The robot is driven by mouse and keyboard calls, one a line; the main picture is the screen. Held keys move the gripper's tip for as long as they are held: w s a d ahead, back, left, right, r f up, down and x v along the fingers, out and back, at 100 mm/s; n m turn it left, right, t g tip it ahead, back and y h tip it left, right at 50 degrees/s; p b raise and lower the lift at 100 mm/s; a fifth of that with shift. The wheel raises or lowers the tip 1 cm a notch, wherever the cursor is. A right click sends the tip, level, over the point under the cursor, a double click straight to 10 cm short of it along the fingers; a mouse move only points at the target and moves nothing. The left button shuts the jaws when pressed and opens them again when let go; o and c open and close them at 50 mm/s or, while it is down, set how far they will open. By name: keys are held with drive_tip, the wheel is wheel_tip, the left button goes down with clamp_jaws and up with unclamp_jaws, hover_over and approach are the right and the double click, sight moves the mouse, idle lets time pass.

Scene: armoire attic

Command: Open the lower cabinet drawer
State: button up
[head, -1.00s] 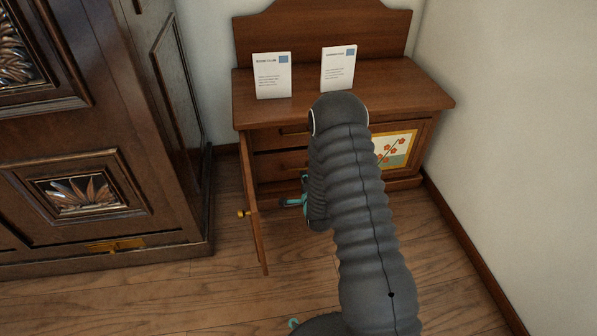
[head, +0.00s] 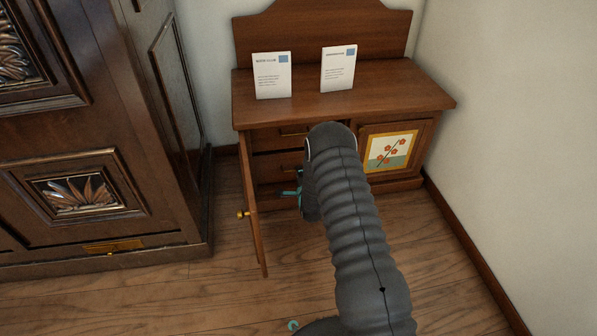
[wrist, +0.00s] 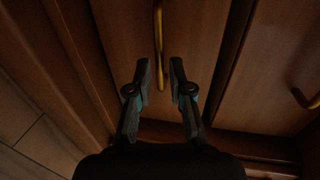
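The wooden cabinet (head: 345,95) stands against the back wall. Its left door (head: 252,205) hangs open toward me, showing stacked drawers inside. An upper drawer (head: 280,163) is shut; the lower drawer front is partly hidden by the door and my arm. In the wrist view, which is turned sideways, the lower drawer front (wrist: 125,45) looks shut and carries a brass bar handle (wrist: 158,40). My gripper (wrist: 161,70) is open, with its fingertips on either side of the handle's near end. It also shows in the head view (head: 292,193), mostly hidden behind my arm.
Another drawer's brass handle (wrist: 305,98) is at the right of the wrist view. A large dark armoire (head: 150,190) stands at the left. Two white cards (head: 271,76) stand on the cabinet top. Wooden floor (head: 210,290) is clear in front.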

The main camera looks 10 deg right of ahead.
drive_tip(key=shift+x, duration=1.45)
clamp_jaws()
